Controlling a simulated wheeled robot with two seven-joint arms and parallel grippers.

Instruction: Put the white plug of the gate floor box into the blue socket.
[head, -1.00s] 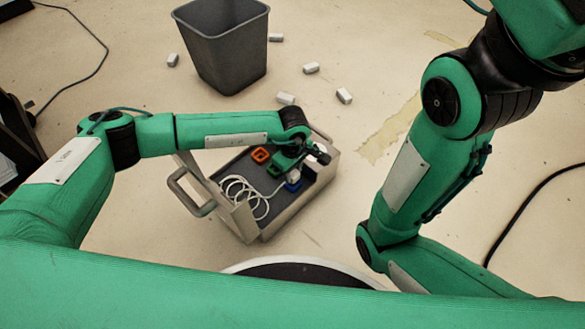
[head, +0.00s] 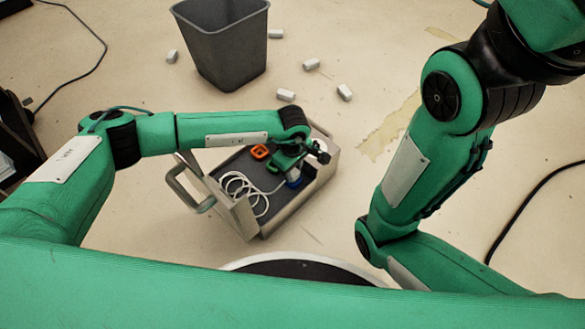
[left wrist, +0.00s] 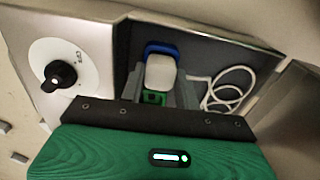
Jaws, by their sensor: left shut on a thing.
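The gate floor box (head: 285,215) stands open on the floor in the head view, its dark inside facing up. My left gripper (left wrist: 160,88) reaches into it, its grey fingers shut on the white plug (left wrist: 160,72). In the left wrist view the plug overlaps the near part of the blue socket (left wrist: 160,48). I cannot tell whether it is seated or just above it. The blue socket also shows in the head view (head: 295,181), beneath my left gripper. A green socket (left wrist: 153,97) is partly hidden below the plug. My right gripper is out of the picture.
A white cable (left wrist: 228,88) lies coiled inside the box. An orange socket (head: 259,152) sits farther back. A black knob on a white dial (left wrist: 60,72) is on the box's side panel. A grey bin (head: 222,50) and several small white blocks (head: 344,92) stand beyond.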

